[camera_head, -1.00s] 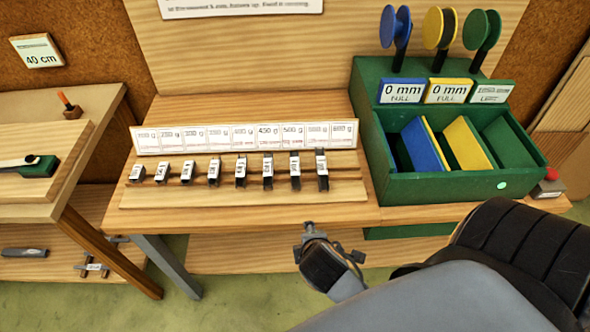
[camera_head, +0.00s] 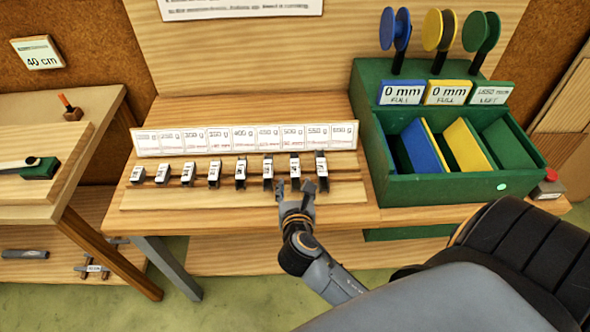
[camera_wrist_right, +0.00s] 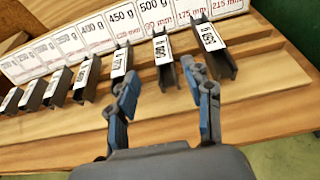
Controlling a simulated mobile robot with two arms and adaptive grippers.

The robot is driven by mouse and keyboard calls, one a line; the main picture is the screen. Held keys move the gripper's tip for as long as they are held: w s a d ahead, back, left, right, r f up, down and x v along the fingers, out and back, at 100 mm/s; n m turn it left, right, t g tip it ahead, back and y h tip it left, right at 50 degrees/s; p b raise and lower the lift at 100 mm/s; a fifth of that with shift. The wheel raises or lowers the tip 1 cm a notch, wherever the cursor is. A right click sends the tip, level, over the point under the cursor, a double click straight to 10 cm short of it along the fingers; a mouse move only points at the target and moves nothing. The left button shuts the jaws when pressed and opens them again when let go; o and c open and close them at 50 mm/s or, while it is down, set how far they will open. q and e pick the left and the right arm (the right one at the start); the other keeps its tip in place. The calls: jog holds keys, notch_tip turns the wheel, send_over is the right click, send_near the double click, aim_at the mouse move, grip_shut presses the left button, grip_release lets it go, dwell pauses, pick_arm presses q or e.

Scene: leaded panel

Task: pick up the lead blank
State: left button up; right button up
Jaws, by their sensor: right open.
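Several lead blanks stand in a row on a wooden rack (camera_head: 225,198), as short dark channel pieces with white labels. They grow larger toward the right. In the wrist view one blank (camera_wrist_right: 163,60), with a label that seems to read 500 g, stands just beyond the gap between the fingers; the larger rightmost blank (camera_wrist_right: 214,50) stands right of it. My right gripper (camera_head: 296,186) is open and empty, just in front of the right end of the row. Its two blue-grey fingers (camera_wrist_right: 160,78) are spread in the wrist view. My left gripper is not in view.
A white weight-and-length card strip (camera_head: 245,138) stands behind the blanks. A green bin box (camera_head: 440,187) with coloured dividers and reels stands to the right. A side table (camera_head: 60,205) with a green-handled tool (camera_head: 40,168) is at left. The rack's front strip is clear.

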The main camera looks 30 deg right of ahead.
aim_at(295, 169)
jog(key=x, duration=0.4)
jog(key=shift+p+x, duration=0.3)
jog(key=shift+x, duration=2.4)
jog(key=shift+s+d, duration=0.15)
jog(key=shift+r, duration=0.1)
jog(key=shift+c, duration=0.2)
grip_shut()
